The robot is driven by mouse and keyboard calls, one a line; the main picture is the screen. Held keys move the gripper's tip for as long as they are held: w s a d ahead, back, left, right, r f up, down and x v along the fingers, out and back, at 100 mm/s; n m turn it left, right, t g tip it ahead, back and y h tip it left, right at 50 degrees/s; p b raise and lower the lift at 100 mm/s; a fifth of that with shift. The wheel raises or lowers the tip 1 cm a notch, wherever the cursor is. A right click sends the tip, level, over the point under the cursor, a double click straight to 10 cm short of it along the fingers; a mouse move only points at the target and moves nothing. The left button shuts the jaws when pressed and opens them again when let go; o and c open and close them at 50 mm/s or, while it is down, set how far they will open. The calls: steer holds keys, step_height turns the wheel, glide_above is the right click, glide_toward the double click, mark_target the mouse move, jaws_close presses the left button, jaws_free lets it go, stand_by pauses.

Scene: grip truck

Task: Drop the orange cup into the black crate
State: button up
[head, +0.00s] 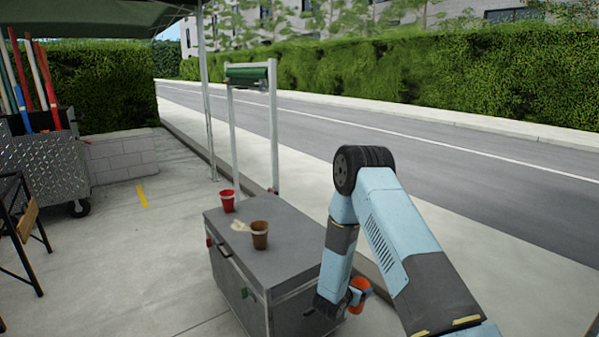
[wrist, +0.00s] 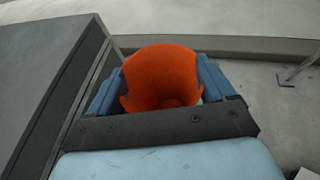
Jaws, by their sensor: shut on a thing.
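The orange cup (head: 360,288) is between the fingers of my gripper (head: 345,297), low beside the right side of the grey case. In the wrist view the orange cup (wrist: 163,76) fills the space between the two blue fingers of my gripper (wrist: 160,85), which are shut on it. The cup's lower part is hidden behind the gripper's dark bar. I cannot make out a black crate in either view.
A large grey case (head: 275,262) stands left of my gripper; its edge (wrist: 60,100) runs close by in the wrist view. On it are a red cup (head: 227,201), a brown cup (head: 260,236) and a small pale item (head: 240,226). Open pavement lies left.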

steer(key=s+f+m+g+h, duration=0.1)
steer(key=s+f, duration=0.5)
steer(key=f, duration=1)
steer(key=s+d+f+m+g+h, duration=0.1)
steer(key=s+f, duration=0.5)
steer(key=f, duration=1.1)
steer(key=shift+s+m+g+h, duration=0.2)
steer(key=shift+m+g+h, duration=0.6)
steer(key=shift+m+g, duration=0.6)
steer(key=o, duration=1.2)
steer(key=shift+o, duration=0.2)
steer(key=v, duration=1.3)
steer(key=shift+s+a, duration=0.3)
steer(key=shift+s, duration=0.05)
steer(key=shift+w, duration=0.1)
